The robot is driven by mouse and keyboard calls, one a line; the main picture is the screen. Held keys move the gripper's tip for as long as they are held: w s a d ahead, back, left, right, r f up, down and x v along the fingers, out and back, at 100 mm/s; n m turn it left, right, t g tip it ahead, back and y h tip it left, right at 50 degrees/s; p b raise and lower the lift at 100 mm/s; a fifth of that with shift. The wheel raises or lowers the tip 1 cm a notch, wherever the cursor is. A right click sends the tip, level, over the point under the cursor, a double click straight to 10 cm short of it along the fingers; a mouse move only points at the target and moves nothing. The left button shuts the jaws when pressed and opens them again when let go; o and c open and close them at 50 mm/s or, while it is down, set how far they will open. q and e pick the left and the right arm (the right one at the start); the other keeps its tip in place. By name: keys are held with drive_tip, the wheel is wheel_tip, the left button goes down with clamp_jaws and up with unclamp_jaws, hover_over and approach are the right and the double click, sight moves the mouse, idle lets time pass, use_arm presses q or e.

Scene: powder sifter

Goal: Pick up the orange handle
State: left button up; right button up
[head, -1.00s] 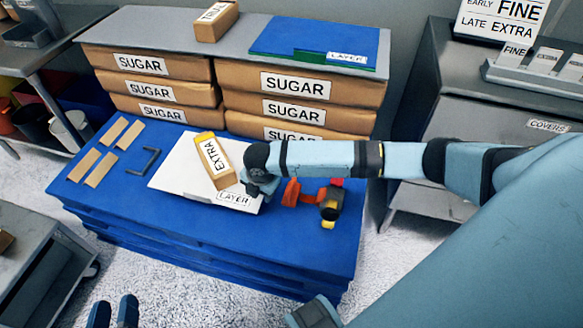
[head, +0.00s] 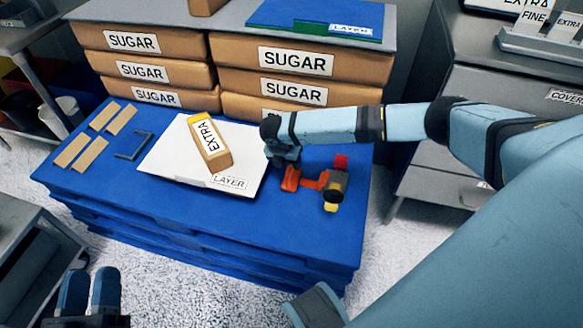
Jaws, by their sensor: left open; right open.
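An orange-red tool with a dark round part and a yellow end lies on the blue pallet (head: 130,218), toward its right side. Its orange handle (head: 291,179) points left, toward the white layer sheet. My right gripper (head: 283,160) is just behind the handle, at the right edge of the white sheet, pointing down and empty. It appears to be above the handle's left end; whether they touch cannot be told. Its fingertips are small and partly hidden. My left gripper (head: 90,290) is open and empty at the bottom left, in front of the pallet.
A box marked EXTRA (head: 209,143) lies on the white layer sheet (head: 165,158). Brown strips (head: 81,153) and a dark bracket (head: 134,146) lie to the left. Stacked sugar sacks (head: 295,60) stand behind. A grey cabinet (head: 450,165) stands right.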

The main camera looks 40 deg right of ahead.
sight(291, 168)
drive_tip(key=b+x, duration=0.2)
drive_tip(key=x, duration=0.3)
use_arm(q)
drive_tip(key=shift+g, duration=0.7)
drive_tip(key=f, duration=0.4)
drive_tip(key=shift+w+d+f, duration=0.1)
drive_tip(key=shift+w+d, duration=0.1)
use_arm(e)
clamp_jaws()
drive_tip(key=shift+r, duration=0.1)
